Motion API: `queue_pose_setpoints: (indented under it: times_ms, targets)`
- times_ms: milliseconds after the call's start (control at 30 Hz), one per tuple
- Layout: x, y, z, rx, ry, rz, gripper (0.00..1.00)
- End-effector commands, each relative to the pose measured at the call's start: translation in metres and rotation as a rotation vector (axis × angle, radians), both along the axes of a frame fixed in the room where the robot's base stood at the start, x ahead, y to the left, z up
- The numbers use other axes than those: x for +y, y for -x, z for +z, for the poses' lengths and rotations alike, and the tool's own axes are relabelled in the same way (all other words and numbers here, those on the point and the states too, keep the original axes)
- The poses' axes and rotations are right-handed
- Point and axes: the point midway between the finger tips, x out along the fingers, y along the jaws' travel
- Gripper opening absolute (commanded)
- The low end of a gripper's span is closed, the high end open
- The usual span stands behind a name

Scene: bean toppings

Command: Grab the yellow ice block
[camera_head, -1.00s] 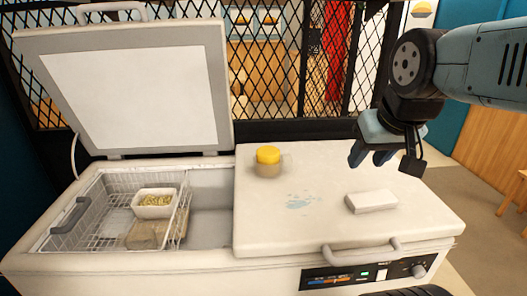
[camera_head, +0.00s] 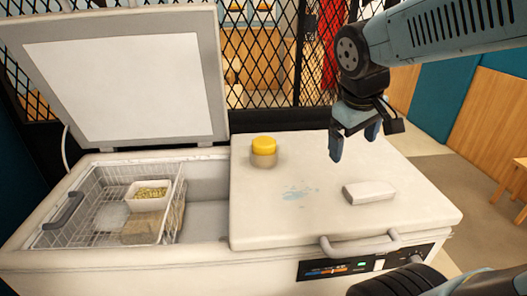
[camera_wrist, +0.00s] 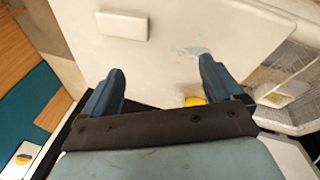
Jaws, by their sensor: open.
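The yellow ice block (camera_head: 263,143) shows as a yellow round top on a tan or clear base, standing upright on the closed right-hand lid (camera_head: 330,225) of a white chest freezer. In the wrist view, only part of its yellow top (camera_wrist: 194,101) shows, low and near the right finger; my gripper body hides the rest. My gripper (camera_head: 354,145) is open and empty, with its fingers pointing down above the lid, to the right of the yellow block and apart from it. Both fingers (camera_wrist: 162,68) also show in the wrist view.
A white rectangular block (camera_head: 369,193) lies on the lid at the right front. The left lid (camera_head: 125,90) stands raised. A wire basket (camera_head: 90,195) inside holds a white tub (camera_head: 148,196) and packages. A mesh fence (camera_head: 270,65) stands behind. The lid's middle is clear except a pale blue wet patch.

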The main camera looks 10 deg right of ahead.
Motion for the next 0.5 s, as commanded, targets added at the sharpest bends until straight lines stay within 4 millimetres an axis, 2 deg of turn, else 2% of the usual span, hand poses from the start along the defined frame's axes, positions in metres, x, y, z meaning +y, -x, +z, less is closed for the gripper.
queue_pose_setpoints:
  times_ms: [267, 500]
  targets:
    - [0.012, -0.056, -0.027, 0.196, 0.297, 0.298, 1.0]
    - [0.038, -0.106, -0.05, 0.336, 0.573, 0.559, 1.0]
